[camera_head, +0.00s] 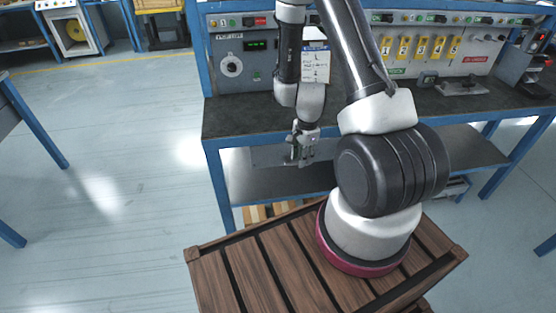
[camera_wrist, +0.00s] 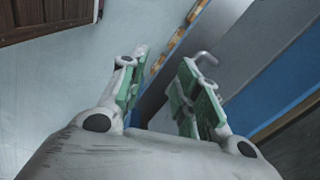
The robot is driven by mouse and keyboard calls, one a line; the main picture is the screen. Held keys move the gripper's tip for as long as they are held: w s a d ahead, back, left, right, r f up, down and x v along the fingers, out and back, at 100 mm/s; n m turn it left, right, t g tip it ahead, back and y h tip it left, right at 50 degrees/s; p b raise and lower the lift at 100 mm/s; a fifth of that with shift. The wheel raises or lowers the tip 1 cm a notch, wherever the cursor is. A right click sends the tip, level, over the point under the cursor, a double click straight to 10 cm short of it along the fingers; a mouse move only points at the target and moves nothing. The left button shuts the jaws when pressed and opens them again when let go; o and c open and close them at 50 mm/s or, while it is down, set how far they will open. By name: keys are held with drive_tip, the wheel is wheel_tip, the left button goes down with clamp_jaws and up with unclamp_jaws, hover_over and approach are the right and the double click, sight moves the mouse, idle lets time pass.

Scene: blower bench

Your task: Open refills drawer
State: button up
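A grey drawer front (camera_head: 264,156) hangs under the near edge of the bench top, partly hidden by my gripper. In the wrist view a grey panel (camera_wrist: 245,40), likely the same drawer front, carries a bent metal handle (camera_wrist: 207,56). My gripper (camera_head: 301,152) is just in front of the drawer. Its green-padded fingers are apart with nothing between them in the wrist view (camera_wrist: 164,62). The handle shows just beyond the right fingertip, outside the gap; I cannot tell whether they touch. I see no readable drawer label.
The dark bench top (camera_head: 240,118) has a blue frame and a lower shelf (camera_head: 270,188). A control panel (camera_head: 243,62) with switches and yellow tags stands behind. A brown slatted wooden surface (camera_head: 222,270) is in front. Open floor (camera_head: 110,130) lies to the left.

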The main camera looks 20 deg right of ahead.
sight(298, 159)
drive_tip(key=w+f+m, duration=0.1)
drive_tip(key=f, duration=0.1)
drive_tip(key=w+d+f+m+t, duration=0.1)
drive_tip(key=w+f, duration=0.1)
drive_tip(key=w+f+m, duration=0.1)
drive_tip(key=w+f, duration=0.1)
drive_tip(key=f, duration=0.1)
drive_tip(key=shift+d+m+t+h, duration=0.3)
drive_tip(key=shift+h, duration=0.1)
clamp_jaws()
